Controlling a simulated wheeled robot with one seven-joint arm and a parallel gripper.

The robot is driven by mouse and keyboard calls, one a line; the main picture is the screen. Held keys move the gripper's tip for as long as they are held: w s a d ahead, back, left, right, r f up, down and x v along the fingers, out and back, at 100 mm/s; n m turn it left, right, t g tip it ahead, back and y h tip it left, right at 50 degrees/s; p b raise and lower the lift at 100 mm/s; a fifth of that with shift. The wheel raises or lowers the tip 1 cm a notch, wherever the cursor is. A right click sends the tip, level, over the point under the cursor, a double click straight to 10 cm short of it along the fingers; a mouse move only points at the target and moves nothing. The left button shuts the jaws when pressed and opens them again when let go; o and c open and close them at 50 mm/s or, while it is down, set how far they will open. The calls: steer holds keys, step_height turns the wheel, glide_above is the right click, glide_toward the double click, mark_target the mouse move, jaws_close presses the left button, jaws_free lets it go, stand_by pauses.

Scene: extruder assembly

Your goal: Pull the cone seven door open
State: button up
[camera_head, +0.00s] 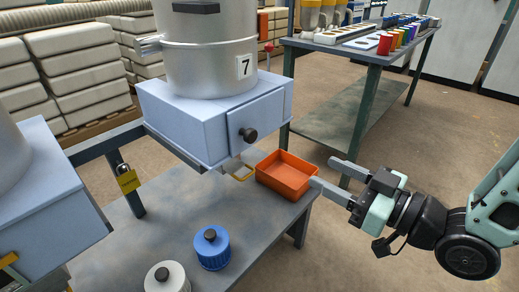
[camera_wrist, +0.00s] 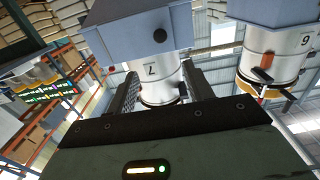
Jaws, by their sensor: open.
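Cone seven is a grey metal cylinder (camera_head: 209,62) with a "7" label, above a pale blue box (camera_head: 180,118). The door (camera_head: 265,116) on the box's right-hand face looks shut and has a round black knob (camera_head: 250,134). My gripper (camera_head: 322,171) is to the right of the door, apart from it, with its two fingers spread and nothing between them. In the wrist view the scene is upside down. The knob (camera_wrist: 160,35) shows there beyond my open fingers (camera_wrist: 160,77), and the "7" cylinder (camera_wrist: 158,84) shows between them.
An orange tray (camera_head: 287,174) sits on the table (camera_head: 130,235) below and right of the box. Blue (camera_head: 212,250) and white (camera_head: 167,278) lidded jars stand in front. A yellow padlock (camera_head: 127,180) hangs at left. Another cone (camera_wrist: 276,65), marked 6, shows in the wrist view.

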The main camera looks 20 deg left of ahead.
mark_target(253, 136)
steer(key=x, duration=1.7)
steer(key=shift+a+r, duration=0.1)
steer(key=shift+a, duration=0.05)
steer(key=shift+c, duration=0.3)
jaws_close()
